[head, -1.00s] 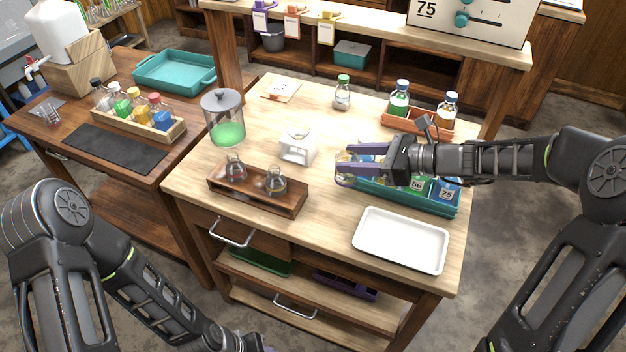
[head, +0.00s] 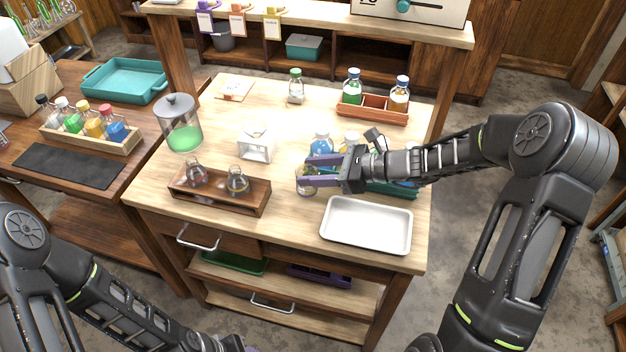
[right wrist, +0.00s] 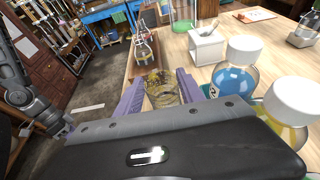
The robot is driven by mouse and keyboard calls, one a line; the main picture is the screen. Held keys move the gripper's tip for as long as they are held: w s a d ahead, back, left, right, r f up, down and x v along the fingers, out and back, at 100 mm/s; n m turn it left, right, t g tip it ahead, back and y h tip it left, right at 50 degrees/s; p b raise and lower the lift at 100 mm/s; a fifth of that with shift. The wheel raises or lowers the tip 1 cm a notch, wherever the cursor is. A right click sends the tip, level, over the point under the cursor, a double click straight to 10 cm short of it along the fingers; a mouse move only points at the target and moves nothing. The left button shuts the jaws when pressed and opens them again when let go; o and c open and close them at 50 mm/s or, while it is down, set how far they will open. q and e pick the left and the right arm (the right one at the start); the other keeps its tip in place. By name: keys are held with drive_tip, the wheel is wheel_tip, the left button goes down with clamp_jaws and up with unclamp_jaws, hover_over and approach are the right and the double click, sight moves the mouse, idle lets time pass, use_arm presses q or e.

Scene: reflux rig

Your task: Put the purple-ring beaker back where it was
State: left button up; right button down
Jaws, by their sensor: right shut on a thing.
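The beaker (head: 307,189) is small and clear, with yellowish contents. My right gripper (head: 305,176) is shut on it, with the purple fingers on either side. In the right wrist view the beaker (right wrist: 160,88) stands between the fingertips and looks upright. It is over the bench just left of the teal rack; I cannot tell whether its base touches the wood. The fingers hide any ring. My left gripper (head: 248,347) barely shows at the bottom edge of the head view, low in front of the bench, and its jaws cannot be made out.
A wooden holder (head: 220,203) with two flasks stands left of the beaker. The teal rack (head: 390,188) with several bottles is right, partly under my arm. A white tray (head: 367,246) lies in front. A white stand (head: 255,150) and lidded jar (head: 180,125) are behind left.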

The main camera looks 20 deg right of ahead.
wheel_tip(320, 180, down, 3)
drive_tip(key=shift+f, duration=0.25)
drive_tip(key=shift+f, duration=0.2)
drive_tip(key=c, duration=0.7)
unclamp_jaws()
drive_tip(key=shift+r, duration=0.1)
drive_tip(key=shift+r, duration=0.1)
drive_tip(key=b+v, duration=0.2)
drive_tip(key=v, duration=1)
